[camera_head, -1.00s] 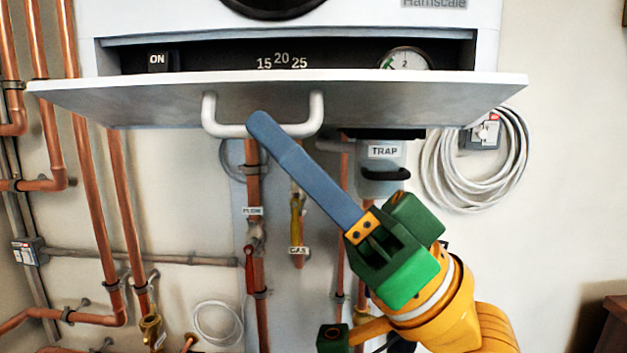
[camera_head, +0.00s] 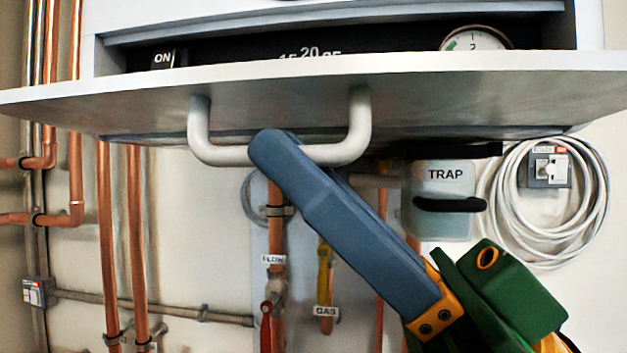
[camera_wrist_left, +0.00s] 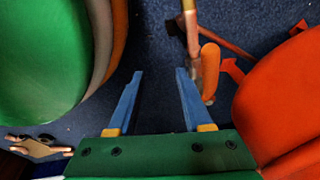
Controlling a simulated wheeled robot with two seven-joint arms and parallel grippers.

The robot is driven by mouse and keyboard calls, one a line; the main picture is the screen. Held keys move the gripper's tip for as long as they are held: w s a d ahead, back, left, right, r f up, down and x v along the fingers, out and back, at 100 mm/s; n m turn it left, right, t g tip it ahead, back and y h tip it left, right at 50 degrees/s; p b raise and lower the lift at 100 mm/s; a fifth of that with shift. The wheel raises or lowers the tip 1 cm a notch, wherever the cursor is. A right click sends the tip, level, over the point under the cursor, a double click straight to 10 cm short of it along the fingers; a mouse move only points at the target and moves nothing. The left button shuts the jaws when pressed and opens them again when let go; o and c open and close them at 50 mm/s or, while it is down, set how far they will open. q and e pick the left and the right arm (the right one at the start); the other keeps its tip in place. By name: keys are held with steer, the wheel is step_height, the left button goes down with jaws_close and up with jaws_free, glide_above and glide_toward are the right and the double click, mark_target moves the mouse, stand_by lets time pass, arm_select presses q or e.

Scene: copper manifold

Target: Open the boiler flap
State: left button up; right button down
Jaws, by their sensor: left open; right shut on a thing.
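The boiler flap (camera_head: 400,92) is a pale panel, tilted out from the boiler front, with the control recess showing above it. Its white bar handle (camera_head: 350,145) hangs from the flap's face. The far finger is hidden. My left gripper (camera_wrist_left: 158,75) shows only in the left wrist view, open and empty above a blue floor.
A trap canister (camera_head: 440,205) hangs below the flap, close to my right gripper. A coiled white cable (camera_head: 590,215) hangs at the right. Copper pipes (camera_head: 137,240) run down the wall. In the left wrist view, an orange-red object (camera_wrist_left: 285,95) lies right of the fingers.

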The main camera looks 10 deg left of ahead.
arm_select(q)
steer(key=shift+s, duration=0.1)
arm_select(e)
steer(key=c, duration=0.9)
jaws_free()
arm_select(q)
steer(key=shift+d, duration=0.1)
steer(key=w+d+b, duration=0.5)
steer(key=w+b, duration=0.1)
steer(key=b, duration=0.1)
steer(key=shift+w+f+h, duration=0.2)
steer(key=shift+f+h, duration=0.2)
arm_select(e)
steer(key=v, duration=0.7)
